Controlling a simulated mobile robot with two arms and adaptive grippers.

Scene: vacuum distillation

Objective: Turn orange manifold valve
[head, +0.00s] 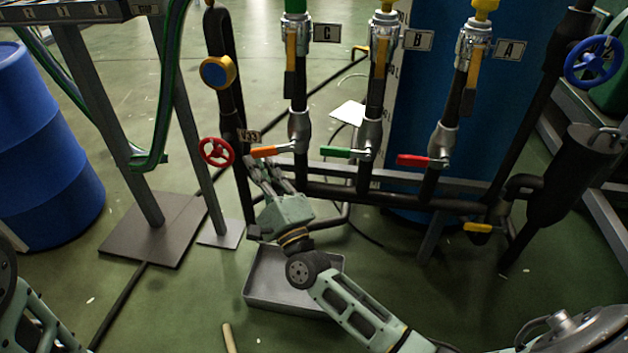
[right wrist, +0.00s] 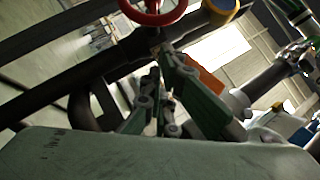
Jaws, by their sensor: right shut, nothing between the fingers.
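The orange manifold valve handle (head: 265,152) sticks out to the left from its grey valve body, roughly level, on the leftmost of three vertical pipes. It also shows in the right wrist view (right wrist: 205,75), partly behind a finger. My right gripper (head: 262,168) is just below the orange handle, fingers pointing up toward it. In the right wrist view its fingers (right wrist: 163,90) are shut and empty, close beside the handle; I cannot tell whether they touch it. My left gripper is not in view.
Green (head: 340,153) and red (head: 412,160) valve handles are to the right. A red handwheel (head: 216,152) is close left of the orange handle, near a dark pipe with a yellow-rimmed gauge (head: 217,72). A grey tray (head: 262,303) lies on the floor. A blue barrel (head: 45,150) stands left.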

